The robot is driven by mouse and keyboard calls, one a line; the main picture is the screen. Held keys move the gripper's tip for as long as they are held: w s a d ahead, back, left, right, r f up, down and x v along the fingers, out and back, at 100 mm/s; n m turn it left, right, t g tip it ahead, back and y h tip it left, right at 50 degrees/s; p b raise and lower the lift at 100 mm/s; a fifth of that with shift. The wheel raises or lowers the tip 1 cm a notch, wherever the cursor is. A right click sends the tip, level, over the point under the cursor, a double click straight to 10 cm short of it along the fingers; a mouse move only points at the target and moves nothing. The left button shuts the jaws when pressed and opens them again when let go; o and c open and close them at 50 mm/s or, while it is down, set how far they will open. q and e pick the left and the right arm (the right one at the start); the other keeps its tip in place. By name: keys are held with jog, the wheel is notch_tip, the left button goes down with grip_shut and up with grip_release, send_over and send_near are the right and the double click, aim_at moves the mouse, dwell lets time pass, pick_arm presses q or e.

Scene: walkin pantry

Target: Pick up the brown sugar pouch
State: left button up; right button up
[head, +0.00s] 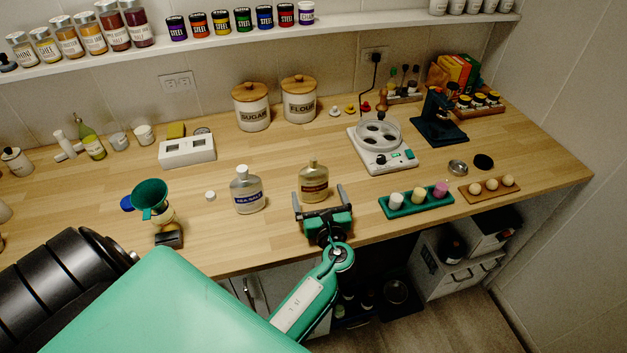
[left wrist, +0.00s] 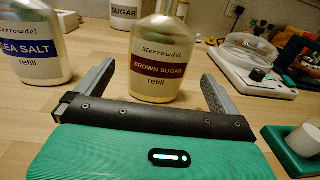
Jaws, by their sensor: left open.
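The brown sugar pouch (head: 313,175) is a pale gold, bottle-shaped refill pack with a maroon label, standing upright on the wooden counter. It also shows in the left wrist view (left wrist: 157,68), label facing my gripper. My left gripper (head: 318,192) is open at the near side of the pouch, with one finger to each side of it. In the left wrist view the fingers (left wrist: 157,74) flank the pouch with visible gaps, and it does not look gripped. My right gripper does not show.
A similar sea salt pouch (head: 247,190) stands just left, near the left finger. Behind stand the sugar (head: 252,107) and flour (head: 299,100) canisters. A white hotplate device (head: 382,158) stands back right.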

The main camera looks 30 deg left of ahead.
aim_at(315, 187)
pick_arm(q)
jog(key=shift+w+a+r, duration=0.15)
jog(key=shift+a+r, duration=0.05)
jog(key=p+x, duration=0.2)
jog(key=x, duration=0.2)
jog(key=shift+w+a+r, duration=0.1)
jog(key=shift+a+r, duration=0.05)
jog(key=shift+r, duration=0.05)
jog(key=shift+w+a, duration=0.1)
jog(key=shift+a, duration=0.1)
jog(key=shift+d, duration=0.1)
jog(key=shift+c, duration=1.2)
jog(key=c, duration=1)
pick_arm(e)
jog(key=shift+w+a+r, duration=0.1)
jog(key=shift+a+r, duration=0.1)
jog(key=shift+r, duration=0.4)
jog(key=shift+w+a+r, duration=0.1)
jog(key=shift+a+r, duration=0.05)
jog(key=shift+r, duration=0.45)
